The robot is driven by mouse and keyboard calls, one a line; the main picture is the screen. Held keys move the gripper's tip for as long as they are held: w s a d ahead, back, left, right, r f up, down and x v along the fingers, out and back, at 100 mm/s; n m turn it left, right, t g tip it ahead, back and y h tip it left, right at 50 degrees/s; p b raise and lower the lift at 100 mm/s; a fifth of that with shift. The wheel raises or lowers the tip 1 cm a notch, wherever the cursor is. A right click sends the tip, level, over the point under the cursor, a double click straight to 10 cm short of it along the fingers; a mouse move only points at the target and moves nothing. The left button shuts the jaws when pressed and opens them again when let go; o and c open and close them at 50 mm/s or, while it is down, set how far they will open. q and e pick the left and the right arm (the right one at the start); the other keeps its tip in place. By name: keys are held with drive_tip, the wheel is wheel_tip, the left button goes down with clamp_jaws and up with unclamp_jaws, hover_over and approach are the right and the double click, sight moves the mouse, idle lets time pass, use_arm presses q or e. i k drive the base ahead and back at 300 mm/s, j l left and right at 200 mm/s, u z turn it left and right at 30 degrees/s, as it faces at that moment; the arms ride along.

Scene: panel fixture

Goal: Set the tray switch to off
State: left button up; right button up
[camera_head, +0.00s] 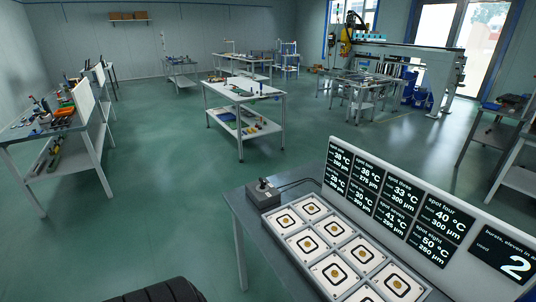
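A small grey box with a short dark switch lever (263,187) stands at the far left corner of the near table. It looks like the tray switch; a dark cable runs from it along the table. I cannot tell which position the lever is in. Beside it lies the tray (326,262) with several white square cells, each with a black outline and a gold-brown round centre. Neither of my grippers is in view. A black ribbed part at the bottom edge may be mine.
A long white panel (474,222) with black readouts stands along the back of the near table (239,206). The readouts show temperatures and micrometre values; the rightmost shows 2. Benches with tools (245,92) stand farther off. The green floor left of the table is clear.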

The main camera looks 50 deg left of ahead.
sight(263, 182)
drive_tip(key=u, duration=1.75)
